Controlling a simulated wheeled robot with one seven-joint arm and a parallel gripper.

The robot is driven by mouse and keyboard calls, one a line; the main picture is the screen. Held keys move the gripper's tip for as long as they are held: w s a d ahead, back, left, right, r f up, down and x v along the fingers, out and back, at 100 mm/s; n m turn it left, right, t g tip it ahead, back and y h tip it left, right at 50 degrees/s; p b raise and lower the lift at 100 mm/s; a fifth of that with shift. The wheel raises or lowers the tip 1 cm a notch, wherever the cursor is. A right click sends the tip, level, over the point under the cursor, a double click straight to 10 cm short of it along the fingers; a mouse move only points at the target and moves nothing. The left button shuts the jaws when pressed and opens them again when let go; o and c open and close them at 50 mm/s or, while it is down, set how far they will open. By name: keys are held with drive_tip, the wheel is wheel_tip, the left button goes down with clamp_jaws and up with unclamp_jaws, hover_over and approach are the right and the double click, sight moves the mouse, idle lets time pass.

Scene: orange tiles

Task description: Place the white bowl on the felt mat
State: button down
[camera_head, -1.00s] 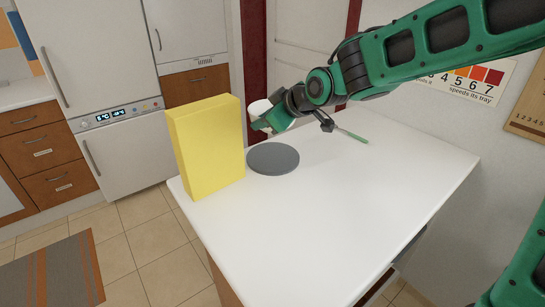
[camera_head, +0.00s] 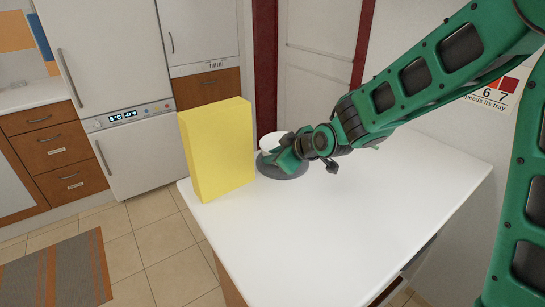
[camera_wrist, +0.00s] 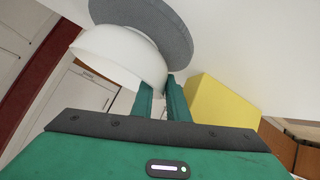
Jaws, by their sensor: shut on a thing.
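The white bowl (camera_head: 268,142) is at the far side of the table, over the round grey felt mat (camera_head: 268,170). My gripper (camera_head: 284,158) is shut on the bowl's edge. In the wrist view the bowl (camera_wrist: 118,50) has its edge between the two green fingers of my gripper (camera_wrist: 162,85). The mat (camera_wrist: 165,22) lies just beyond the bowl's base there, and the bowl hides part of it. I cannot tell whether the base touches the mat. My gripper hides part of the bowl in the head view.
A tall yellow box (camera_head: 218,150) stands on the white table (camera_head: 330,225) close to the mat's left. The front and right of the tabletop are clear.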

drive_tip(key=c, duration=1.7)
unclamp_jaws()
drive_tip(key=shift+s+d+r, duration=0.2)
drive_tip(key=shift+s+r, duration=0.05)
drive_tip(key=shift+r, duration=0.05)
drive_tip(key=v, duration=1.1)
drive_tip(key=shift+r, duration=0.1)
drive_tip(key=shift+d, duration=0.1)
